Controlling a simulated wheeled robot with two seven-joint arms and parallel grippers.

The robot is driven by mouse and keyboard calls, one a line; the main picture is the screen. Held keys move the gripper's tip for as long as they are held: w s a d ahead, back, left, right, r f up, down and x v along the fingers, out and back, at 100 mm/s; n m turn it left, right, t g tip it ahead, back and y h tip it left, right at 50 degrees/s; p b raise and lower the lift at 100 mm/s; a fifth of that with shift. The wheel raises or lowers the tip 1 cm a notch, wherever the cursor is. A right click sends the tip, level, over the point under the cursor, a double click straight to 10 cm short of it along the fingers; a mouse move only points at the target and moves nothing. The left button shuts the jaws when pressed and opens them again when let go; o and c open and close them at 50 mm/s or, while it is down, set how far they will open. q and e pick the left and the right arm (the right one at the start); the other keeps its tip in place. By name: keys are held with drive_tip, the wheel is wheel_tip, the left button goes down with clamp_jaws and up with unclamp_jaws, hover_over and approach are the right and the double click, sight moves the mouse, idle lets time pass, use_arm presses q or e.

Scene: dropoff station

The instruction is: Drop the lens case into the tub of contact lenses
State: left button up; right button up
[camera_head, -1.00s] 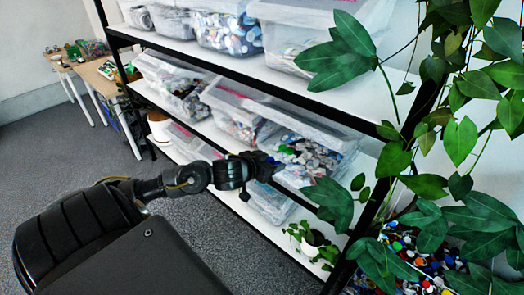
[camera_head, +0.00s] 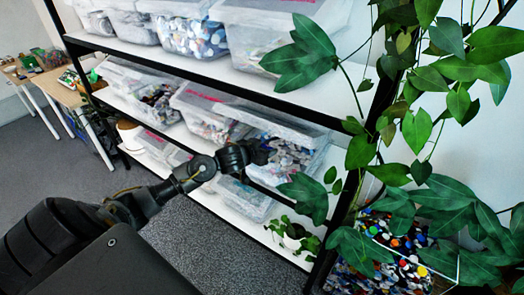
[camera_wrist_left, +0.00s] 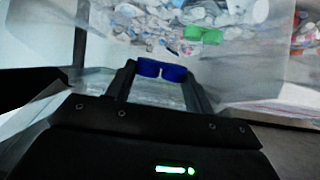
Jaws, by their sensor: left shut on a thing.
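My left gripper (camera_head: 262,153) is shut on a small blue lens case (camera_wrist_left: 162,70), held crosswise between the fingertips in the wrist view. In the head view, the gripper is at the front of a clear tub (camera_head: 275,120) on the middle shelf and hides the case. Pale lens packs (camera_wrist_left: 150,18) fill the tub, and a green case (camera_wrist_left: 203,34) lies among them in the wrist view. The held case appears in front of the tub's near wall; I cannot tell whether it is over the rim. My right gripper is not in view.
More clear tubs (camera_head: 205,105) stand to the left on the same shelf and on the shelf above (camera_head: 190,35). Leafy vines (camera_head: 300,190) hang close to the right of the gripper. A small potted plant (camera_head: 292,235) stands on the lower shelf.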

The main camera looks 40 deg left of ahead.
use_arm(q)
drive_tip(key=o, duration=1)
drive_tip(key=v, duration=1.1)
drive_tip(key=shift+w, duration=0.1)
